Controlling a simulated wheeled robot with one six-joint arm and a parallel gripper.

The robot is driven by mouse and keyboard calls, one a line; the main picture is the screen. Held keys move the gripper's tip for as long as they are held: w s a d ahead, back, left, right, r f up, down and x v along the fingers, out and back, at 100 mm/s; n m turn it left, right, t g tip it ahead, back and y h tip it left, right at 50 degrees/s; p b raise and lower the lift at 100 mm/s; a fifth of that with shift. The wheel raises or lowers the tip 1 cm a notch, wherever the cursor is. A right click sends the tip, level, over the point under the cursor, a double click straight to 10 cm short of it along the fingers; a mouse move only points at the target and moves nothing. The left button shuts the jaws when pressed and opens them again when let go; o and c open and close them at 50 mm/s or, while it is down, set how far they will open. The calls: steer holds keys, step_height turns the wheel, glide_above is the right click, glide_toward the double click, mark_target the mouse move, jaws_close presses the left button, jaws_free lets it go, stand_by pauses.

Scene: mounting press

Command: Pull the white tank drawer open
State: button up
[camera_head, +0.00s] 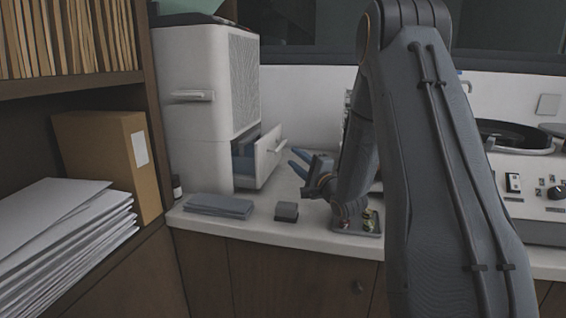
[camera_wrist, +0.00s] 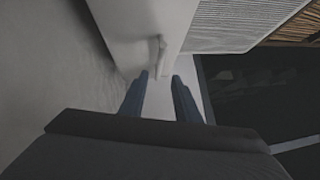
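The white tank drawer (camera_head: 268,158) is low in the side of the white machine (camera_head: 190,95). It stands partly out, and its dark blue inside shows behind the white front. Its small handle (camera_head: 279,145) is on the front face and also shows in the wrist view (camera_wrist: 158,52). My gripper (camera_head: 292,159) is just to the right of the drawer front. In the wrist view its two blue fingers (camera_wrist: 160,76) are apart with nothing between them. The handle lies beyond the fingertips, and I see no contact.
A grey flat pad (camera_head: 218,206), a small grey block (camera_head: 286,211) and a dark tray (camera_head: 358,222) with small items are on the white counter (camera_head: 262,229). A shelf with papers (camera_head: 60,225) is at left, and a turntable (camera_head: 515,137) is at right.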

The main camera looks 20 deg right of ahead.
steer(key=x, duration=0.7)
steer(key=shift+w+a+p, duration=0.15)
steer(key=shift+w+p, duration=0.15)
steer(key=shift+w, duration=0.1)
jaws_close()
